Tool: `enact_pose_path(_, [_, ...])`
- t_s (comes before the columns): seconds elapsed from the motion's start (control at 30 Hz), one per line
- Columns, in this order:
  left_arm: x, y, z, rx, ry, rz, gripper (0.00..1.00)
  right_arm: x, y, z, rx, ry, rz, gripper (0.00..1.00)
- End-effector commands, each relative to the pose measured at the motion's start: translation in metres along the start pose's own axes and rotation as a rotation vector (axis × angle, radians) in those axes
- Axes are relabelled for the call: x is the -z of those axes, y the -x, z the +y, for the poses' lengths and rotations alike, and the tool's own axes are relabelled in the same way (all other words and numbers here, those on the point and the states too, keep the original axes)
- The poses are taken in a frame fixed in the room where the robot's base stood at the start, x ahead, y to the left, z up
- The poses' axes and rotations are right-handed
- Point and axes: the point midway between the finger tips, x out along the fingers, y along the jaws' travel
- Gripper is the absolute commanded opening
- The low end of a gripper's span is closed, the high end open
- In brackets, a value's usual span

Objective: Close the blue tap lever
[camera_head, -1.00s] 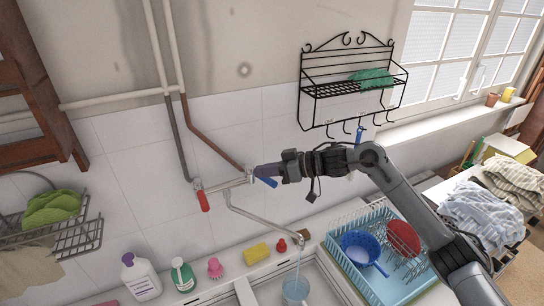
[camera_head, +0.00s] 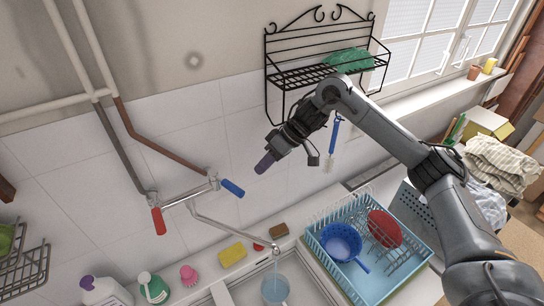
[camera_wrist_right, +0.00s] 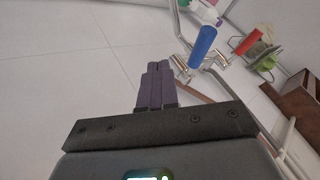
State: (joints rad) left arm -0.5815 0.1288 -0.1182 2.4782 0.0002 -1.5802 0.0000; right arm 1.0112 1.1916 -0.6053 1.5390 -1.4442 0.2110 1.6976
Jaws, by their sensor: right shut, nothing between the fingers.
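The wall tap (camera_head: 186,197) has a blue lever (camera_head: 232,187) at its right end and a red lever (camera_head: 158,221) at its left. The blue lever points down and to the right, out from the tap. The spout (camera_head: 235,231) reaches over the sink, with a thin stream of water below its end. My right gripper (camera_head: 262,166) has purple fingers, shut and empty, a little above and right of the blue lever, apart from it. In the right wrist view the fingers (camera_wrist_right: 157,84) are together, with the blue lever (camera_wrist_right: 202,46) ahead to their right. My left gripper is not in view.
A blue cup (camera_head: 274,289) stands in the sink (camera_head: 250,292). A yellow sponge (camera_head: 232,254) and bottles line the ledge. A dish rack (camera_head: 372,283) stands right of the sink, below my right arm. A black wire shelf (camera_head: 300,76) hangs above, close to the arm.

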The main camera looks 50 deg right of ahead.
Motion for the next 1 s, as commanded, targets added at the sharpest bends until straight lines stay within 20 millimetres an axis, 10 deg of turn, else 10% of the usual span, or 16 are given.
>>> enact_pose_path(0.2, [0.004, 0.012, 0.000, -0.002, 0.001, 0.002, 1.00, 0.001, -0.037, -0.002, 0.002, 0.001, -0.001, 0.00])
enact_pose_path(1.0, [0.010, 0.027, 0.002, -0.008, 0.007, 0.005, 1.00, 0.004, -0.049, -0.038, -0.001, -0.001, 0.003, 0.00])
